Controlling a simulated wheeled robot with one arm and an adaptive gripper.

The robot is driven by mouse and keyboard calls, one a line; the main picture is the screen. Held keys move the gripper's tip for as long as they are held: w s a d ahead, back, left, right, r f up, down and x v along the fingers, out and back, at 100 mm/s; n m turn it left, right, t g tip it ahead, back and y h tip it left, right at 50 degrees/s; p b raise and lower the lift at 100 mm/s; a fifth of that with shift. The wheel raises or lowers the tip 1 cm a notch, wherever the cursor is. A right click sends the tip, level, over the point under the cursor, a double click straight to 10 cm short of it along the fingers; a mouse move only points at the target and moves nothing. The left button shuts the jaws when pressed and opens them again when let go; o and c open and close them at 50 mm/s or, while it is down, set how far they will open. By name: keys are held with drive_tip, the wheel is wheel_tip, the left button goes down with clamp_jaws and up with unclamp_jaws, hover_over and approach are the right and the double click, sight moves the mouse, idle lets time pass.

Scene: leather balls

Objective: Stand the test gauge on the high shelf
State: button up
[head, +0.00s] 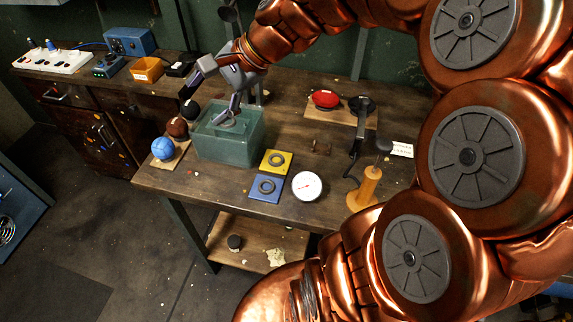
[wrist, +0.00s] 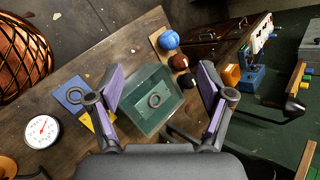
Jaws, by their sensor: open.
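The test gauge (head: 307,186), a round white dial with a red needle, lies face up near the front edge of the wooden bench. It also shows in the wrist view (wrist: 42,131), at the left, outside my fingers. My gripper (head: 212,96) is open and empty above a green-grey open bin (head: 228,150), well to the left of and behind the gauge. I cannot make out for sure which surface is the high shelf.
Blue (head: 266,188) and yellow (head: 277,161) plates with rings lie left of the gauge. A wooden peg stand (head: 364,190) stands right of it. Balls (head: 163,148) sit left of the bin. A red oval object (head: 325,99) lies behind. A lower shelf (head: 240,232) sits under the bench.

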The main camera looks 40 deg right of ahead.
drive_tip(key=s+a+f+n+g+h, duration=0.1)
drive_tip(key=s+a+f+n+g, duration=0.25)
drive_tip(key=s, duration=0.35)
drive_tip(key=s+a+f+n+g+h, duration=0.2)
drive_tip(key=s+f+n, duration=0.3)
drive_tip(key=s, duration=0.1)
drive_tip(key=s+d+f+n+g+h, duration=0.1)
drive_tip(key=s+d+f+n+h, duration=0.1)
drive_tip(key=s, duration=0.3)
drive_tip(key=s+d+f+n+g+h, duration=0.1)
drive_tip(key=s+d+f+n, duration=0.1)
drive_tip(key=s, duration=0.4)
drive_tip(key=shift+s+d+n+h, duration=0.2)
drive_tip(key=shift+d+n+h, duration=0.3)
drive_tip(key=shift+n, duration=0.55)
drive_tip(key=shift+d+f, duration=0.1)
